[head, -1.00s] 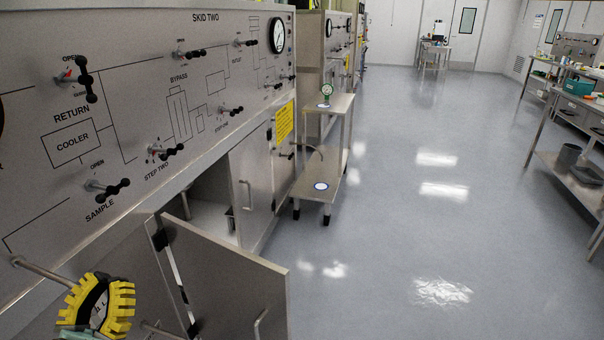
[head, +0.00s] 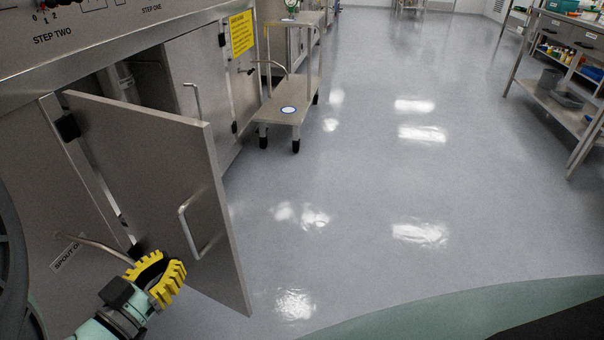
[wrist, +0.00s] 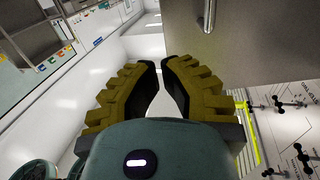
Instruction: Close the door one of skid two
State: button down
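The grey metal cabinet door (head: 150,165) below the skid panel stands open, hinged at its left edge and swung out into the aisle. Its outer face and bar handle (head: 195,230) face me. In the wrist view the same door (wrist: 255,45) is at upper right, its handle (wrist: 208,14) at the top. My gripper (head: 165,272), with yellow ribbed fingers, is low in front of the door's outer face, left of the handle. Its fingertips (wrist: 161,64) are nearly together, with nothing between them. I cannot tell whether it touches the door.
The adjacent cabinet door (head: 190,90) is closed. A thin spout pipe (head: 95,243) sticks out near my gripper. A small wheeled cart (head: 292,98) stands beyond the cabinet. The floor (head: 370,190) to the right is clear up to the shelf table (head: 555,100).

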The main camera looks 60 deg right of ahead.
aim_at(219, 213)
jog(key=d, duration=0.4)
jog(key=w+d+b, duration=0.1)
jog(key=d, duration=0.4)
jog(key=w+d+b, duration=0.1)
jog(key=d, duration=0.4)
jog(key=shift+f, duration=0.2)
jog(key=shift+w+d, duration=0.1)
